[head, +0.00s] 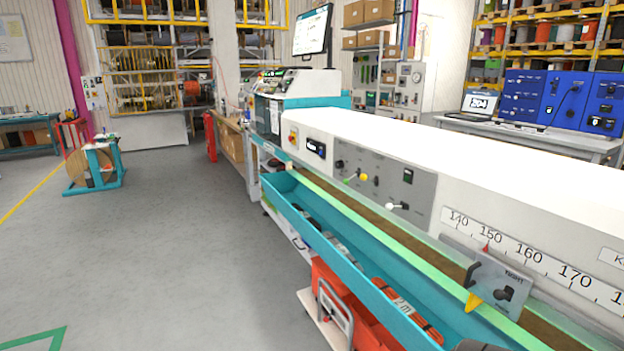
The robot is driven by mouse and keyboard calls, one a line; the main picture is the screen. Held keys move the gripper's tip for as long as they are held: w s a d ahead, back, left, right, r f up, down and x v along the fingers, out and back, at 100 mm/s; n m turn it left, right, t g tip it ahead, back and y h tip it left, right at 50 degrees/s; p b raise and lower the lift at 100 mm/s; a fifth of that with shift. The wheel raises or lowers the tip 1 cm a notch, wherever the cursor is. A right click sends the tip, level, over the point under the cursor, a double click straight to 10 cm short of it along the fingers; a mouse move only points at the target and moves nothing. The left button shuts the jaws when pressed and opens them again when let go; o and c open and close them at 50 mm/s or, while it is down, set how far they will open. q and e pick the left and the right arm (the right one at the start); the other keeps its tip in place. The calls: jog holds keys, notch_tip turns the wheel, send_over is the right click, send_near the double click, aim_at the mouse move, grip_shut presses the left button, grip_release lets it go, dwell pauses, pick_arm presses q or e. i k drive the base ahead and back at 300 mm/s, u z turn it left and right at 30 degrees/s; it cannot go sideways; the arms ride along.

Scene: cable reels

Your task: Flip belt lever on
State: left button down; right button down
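A long white machine (480,150) runs from the middle to the right in the head view. A grey control panel (424,196) is set in its front side.
A teal trough (300,207) runs along the machine's front, with an orange bundle (408,306) in it. A red-orange crate (360,318) stands below.

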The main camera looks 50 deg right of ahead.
aim_at(345, 181)
jog(key=i, duration=2.3)
jog(key=z, duration=1.8)
